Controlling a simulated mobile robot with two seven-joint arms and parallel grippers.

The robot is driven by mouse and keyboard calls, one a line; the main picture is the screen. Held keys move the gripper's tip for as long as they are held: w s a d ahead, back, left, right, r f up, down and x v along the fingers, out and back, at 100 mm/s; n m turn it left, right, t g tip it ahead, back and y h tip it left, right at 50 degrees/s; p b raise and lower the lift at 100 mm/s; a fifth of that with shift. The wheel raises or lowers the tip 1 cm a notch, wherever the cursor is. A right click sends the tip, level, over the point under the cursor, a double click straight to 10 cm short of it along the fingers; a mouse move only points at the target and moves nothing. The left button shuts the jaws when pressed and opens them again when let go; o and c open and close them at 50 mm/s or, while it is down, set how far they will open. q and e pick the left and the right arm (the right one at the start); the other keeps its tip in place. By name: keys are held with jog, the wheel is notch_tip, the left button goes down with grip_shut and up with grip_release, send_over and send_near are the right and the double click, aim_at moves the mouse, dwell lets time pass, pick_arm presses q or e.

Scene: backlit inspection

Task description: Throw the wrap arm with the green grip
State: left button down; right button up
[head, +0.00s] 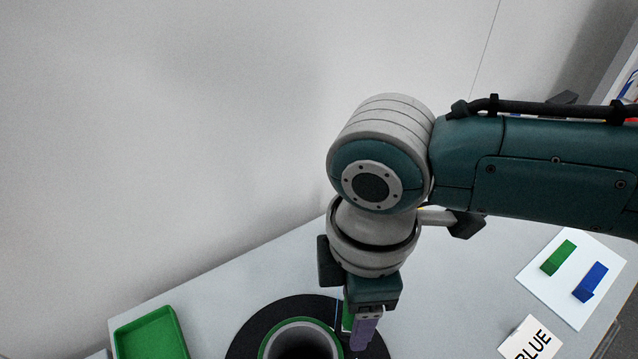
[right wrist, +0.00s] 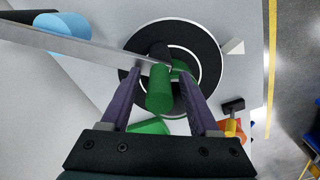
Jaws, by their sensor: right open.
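The green grip (right wrist: 158,90), a short upright-looking cylinder, stands between the spread fingers of my right gripper (right wrist: 159,74) in the right wrist view. Gaps show on both sides of it, so the gripper is open around it without visible contact. A grey metal bar (right wrist: 95,46) runs from the left edge to the top of the grip; I cannot tell whether they are joined. In the head view my right gripper (head: 362,332) points down beside a green-rimmed ring (head: 300,325), with a sliver of green (head: 347,316) behind its finger. My left gripper is not in view.
A black round disc (head: 248,335) lies under the ring. A green tray (head: 150,335) is at the lower left. A white board (head: 572,312) with green and blue blocks and a "BLUE" card (head: 530,340) are at right. A light blue cylinder (right wrist: 62,27) shows in the wrist view.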

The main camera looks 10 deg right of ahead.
jog(key=shift+f, duration=0.1)
grip_shut()
dwell(0.5)
dwell(0.9)
